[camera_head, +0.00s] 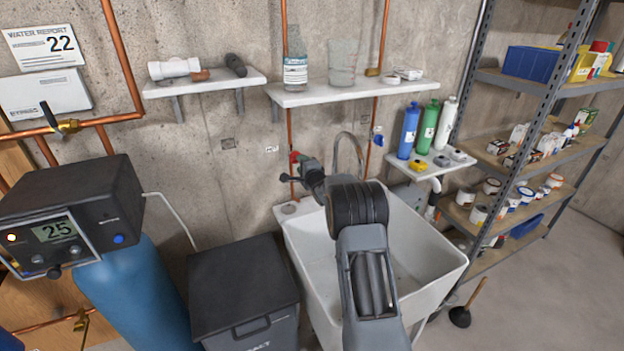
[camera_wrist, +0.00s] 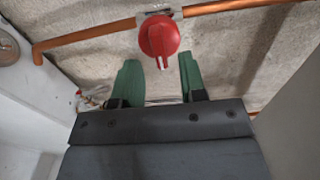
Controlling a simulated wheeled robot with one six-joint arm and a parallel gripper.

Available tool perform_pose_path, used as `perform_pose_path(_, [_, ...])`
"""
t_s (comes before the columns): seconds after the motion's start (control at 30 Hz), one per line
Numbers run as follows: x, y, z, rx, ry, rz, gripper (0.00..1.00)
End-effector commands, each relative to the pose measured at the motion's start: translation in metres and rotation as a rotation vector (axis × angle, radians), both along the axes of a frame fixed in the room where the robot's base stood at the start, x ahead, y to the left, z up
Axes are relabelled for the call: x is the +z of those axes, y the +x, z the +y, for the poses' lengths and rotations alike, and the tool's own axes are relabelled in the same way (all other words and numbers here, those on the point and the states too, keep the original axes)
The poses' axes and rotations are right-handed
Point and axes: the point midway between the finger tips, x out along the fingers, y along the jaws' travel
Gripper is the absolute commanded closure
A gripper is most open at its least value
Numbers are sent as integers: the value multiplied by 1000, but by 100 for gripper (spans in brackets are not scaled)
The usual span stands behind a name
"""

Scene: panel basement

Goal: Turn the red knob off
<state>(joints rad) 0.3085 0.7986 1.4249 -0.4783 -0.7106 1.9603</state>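The red knob (camera_wrist: 158,38) is round with a raised grip bar and sits on a copper pipe in front of the concrete wall in the wrist view. My gripper (camera_wrist: 157,72) has two green fingers, spread apart with a gap between them. The knob lies just beyond the fingertips, roughly centred on the gap, and the fingers do not appear to touch it. In the head view a small part of the red knob (camera_head: 294,157) shows above the back left of the sink, beside my gripper (camera_head: 296,178).
A white sink (camera_head: 436,262) lies under my arm. A white shelf (camera_head: 345,93) with a bottle and jar hangs above the knob. A dark lidded bin (camera_head: 240,280) stands left of the sink.

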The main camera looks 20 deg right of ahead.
Motion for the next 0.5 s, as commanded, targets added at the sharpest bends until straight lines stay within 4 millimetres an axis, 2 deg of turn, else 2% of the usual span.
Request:
perform_pose_path(0.3, [-2, -61, 0, -2, 0, -1, 62])
perform_pose_path(0.5, [-2, -93, 0, -1, 0, 0, 62])
